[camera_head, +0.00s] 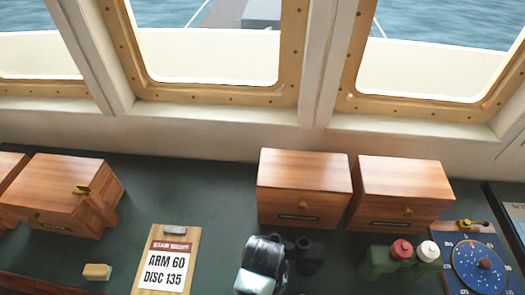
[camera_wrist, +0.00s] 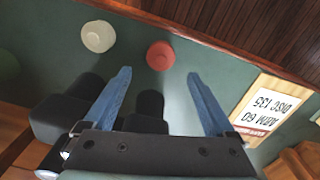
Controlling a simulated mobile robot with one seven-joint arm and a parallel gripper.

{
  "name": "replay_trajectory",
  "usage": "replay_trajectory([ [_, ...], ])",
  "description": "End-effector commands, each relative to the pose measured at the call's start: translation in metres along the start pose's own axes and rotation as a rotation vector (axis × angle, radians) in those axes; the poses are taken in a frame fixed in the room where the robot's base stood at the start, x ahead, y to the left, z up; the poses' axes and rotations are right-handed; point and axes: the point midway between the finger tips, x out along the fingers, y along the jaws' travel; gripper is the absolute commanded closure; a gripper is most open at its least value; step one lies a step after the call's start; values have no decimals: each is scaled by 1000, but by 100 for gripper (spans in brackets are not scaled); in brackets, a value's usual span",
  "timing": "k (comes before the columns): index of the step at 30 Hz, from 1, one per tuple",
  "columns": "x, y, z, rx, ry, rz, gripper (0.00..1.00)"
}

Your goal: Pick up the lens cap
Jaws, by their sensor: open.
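No part is clearly marked as the lens cap. Two small round pieces lie on the green counter in the wrist view: a red disc (camera_wrist: 160,55) and a cream-white disc (camera_wrist: 97,36). I cannot tell which is the cap. My gripper (camera_wrist: 158,73) is open, its blue fingers apart, and nothing is held between them. The red disc shows just past the fingertips, roughly centred; the white one is to its left. A black object, seemingly binoculars (camera_wrist: 65,112), stands beneath the fingers, partly hidden by the gripper. In the head view it is the black shape (camera_head: 309,255) beside my arm. Neither disc is visible there.
Two wooden boxes (camera_head: 304,185) stand behind the binoculars. Green bottles with red and white caps (camera_head: 388,262) and a blue dial (camera_head: 482,265) are at right. A clipboard (camera_head: 153,280), a small tan block (camera_head: 97,271) and another wooden box (camera_head: 60,185) are at left. A wooden edge (camera_wrist: 230,30) borders the counter.

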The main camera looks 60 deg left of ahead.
Motion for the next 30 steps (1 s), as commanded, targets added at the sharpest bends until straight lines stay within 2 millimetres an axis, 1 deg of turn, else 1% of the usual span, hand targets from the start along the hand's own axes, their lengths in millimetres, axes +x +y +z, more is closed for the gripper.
replay_trajectory([
  [8, 19, -1, 2, 1, -1, -1, 10],
  [15, 50, -3, 4, 1, 0, 0, 10],
  [18, 58, -2, 4, 1, 1, 0, 10],
  [26, 61, -2, 3, 2, 3, 1, 10],
  [27, 61, -2, 3, 2, 3, 1, 12],
  [29, 61, -2, 3, 2, 3, 1, 23],
  [30, 61, -2, 3, 2, 3, 1, 30],
])
